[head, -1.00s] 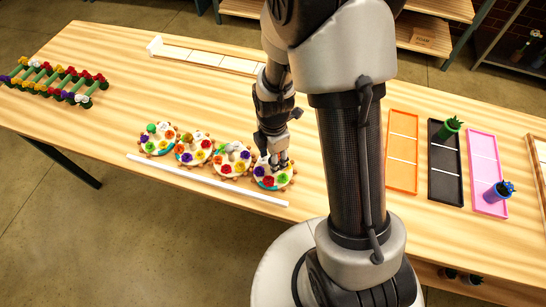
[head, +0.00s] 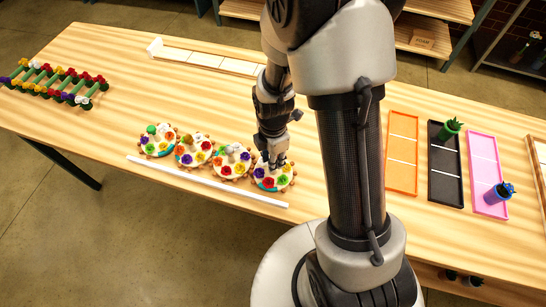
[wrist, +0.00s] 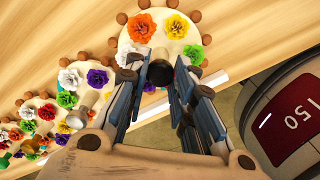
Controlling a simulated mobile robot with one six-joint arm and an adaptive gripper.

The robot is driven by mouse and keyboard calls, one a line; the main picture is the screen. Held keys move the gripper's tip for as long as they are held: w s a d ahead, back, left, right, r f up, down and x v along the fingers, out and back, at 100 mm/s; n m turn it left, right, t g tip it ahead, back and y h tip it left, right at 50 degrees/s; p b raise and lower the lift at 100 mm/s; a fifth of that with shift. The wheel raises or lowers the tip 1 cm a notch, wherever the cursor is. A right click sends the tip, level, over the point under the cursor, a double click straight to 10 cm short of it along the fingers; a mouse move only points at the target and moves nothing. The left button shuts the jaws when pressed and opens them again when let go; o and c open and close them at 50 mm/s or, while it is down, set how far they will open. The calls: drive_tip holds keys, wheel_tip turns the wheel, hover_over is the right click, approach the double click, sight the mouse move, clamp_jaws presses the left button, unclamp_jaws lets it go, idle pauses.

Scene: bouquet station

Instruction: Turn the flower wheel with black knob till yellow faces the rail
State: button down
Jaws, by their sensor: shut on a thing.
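The flower wheel with the black knob (wrist: 160,73) is the rightmost of a row of flower wheels. It is a round cream disc (head: 272,187) with wooden pegs around its rim. My gripper (head: 273,163) reaches down over it; in the wrist view its fingers (wrist: 160,80) are shut on the black knob. The wrist view shows orange, yellow (wrist: 176,26), green, white and purple flowers on this wheel; the fingers partly hide the rest. The white rail (head: 208,180) runs along the near side of the wheels. In the wrist view, the purple flower (wrist: 148,88) sits toward the rail's side.
Several pegged wheels stand rim to rim to the left, including the leftmost one (head: 158,154). A flower rack (head: 55,82) lies far left. Orange (head: 402,177), black (head: 443,187) and pink (head: 481,160) trays lie right of my arm, two holding pots. Bare table lies behind the wheels.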

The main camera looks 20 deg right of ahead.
drive_tip(key=shift+m, duration=0.4)
drive_tip(key=m, duration=0.5)
drive_tip(key=shift+m, duration=0.3)
drive_tip(key=m, duration=0.3)
drive_tip(key=shift+m, duration=0.4)
drive_tip(key=m, duration=0.3)
drive_tip(key=shift+m, duration=0.3)
drive_tip(key=m, duration=0.4)
drive_tip(key=shift+m, duration=0.3)
drive_tip(key=m, duration=0.4)
drive_tip(key=shift+m, duration=0.7)
